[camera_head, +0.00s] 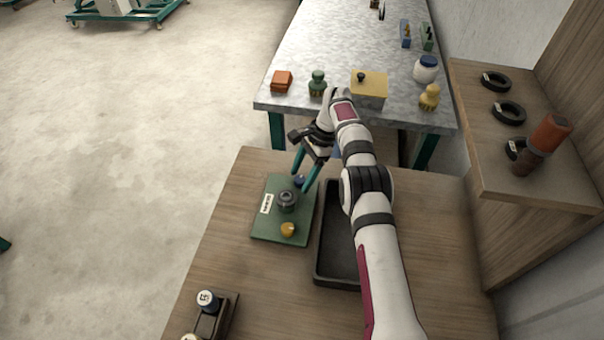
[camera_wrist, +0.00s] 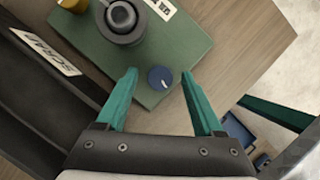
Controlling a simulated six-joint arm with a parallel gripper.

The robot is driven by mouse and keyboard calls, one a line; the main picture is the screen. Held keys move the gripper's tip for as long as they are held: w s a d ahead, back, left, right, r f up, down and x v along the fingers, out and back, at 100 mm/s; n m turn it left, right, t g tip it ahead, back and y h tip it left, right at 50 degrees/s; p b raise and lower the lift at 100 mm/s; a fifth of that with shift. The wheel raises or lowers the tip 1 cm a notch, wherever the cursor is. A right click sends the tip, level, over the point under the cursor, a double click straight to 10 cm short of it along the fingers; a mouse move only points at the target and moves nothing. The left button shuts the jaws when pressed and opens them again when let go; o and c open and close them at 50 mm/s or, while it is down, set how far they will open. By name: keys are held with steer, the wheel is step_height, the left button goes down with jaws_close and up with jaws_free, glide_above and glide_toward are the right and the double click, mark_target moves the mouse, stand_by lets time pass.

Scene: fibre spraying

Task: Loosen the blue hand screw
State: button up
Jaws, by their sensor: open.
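The blue hand screw (camera_wrist: 161,78) is a round knob with a white mark on top, set near the edge of a green plate (camera_wrist: 85,40). In the head view the blue screw (camera_head: 299,181) shows at the back of the green plate (camera_head: 268,229), between my fingers. My gripper (camera_wrist: 160,82) is open, its two teal fingers on either side of the screw with gaps to both. It also shows in the head view (camera_head: 302,178). I cannot tell the height of the fingertips over the plate. A dark grey round fitting (camera_wrist: 122,20) stands mid-plate.
A yellow knob (camera_head: 288,229) sits on the plate's front part. A black tray (camera_head: 322,262), labelled "SCRAP" in the wrist view, lies to the right. A grey-topped table (camera_head: 310,50) with several items stands behind. A dark holder (camera_head: 222,315) stands at front left.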

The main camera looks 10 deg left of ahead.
steer(key=r, duration=0.4)
steer(key=shift+d+r, duration=0.3)
steer(key=shift+r, duration=0.05)
steer(key=s+d+r, duration=0.2)
steer(key=d+r, duration=0.4)
steer(key=d, duration=0.5)
step_height(320, 180, up, 5)
steer(key=n+t+h, duration=0.3)
steer(key=n, duration=0.2)
glide_above(304, 178)
steer(key=f, duration=1)
steer(key=a+f, duration=0.1)
steer(key=f, duration=0.4)
steer(key=shift+s+f, duration=0.3)
steer(key=shift+s, duration=0.1)
jaws_close()
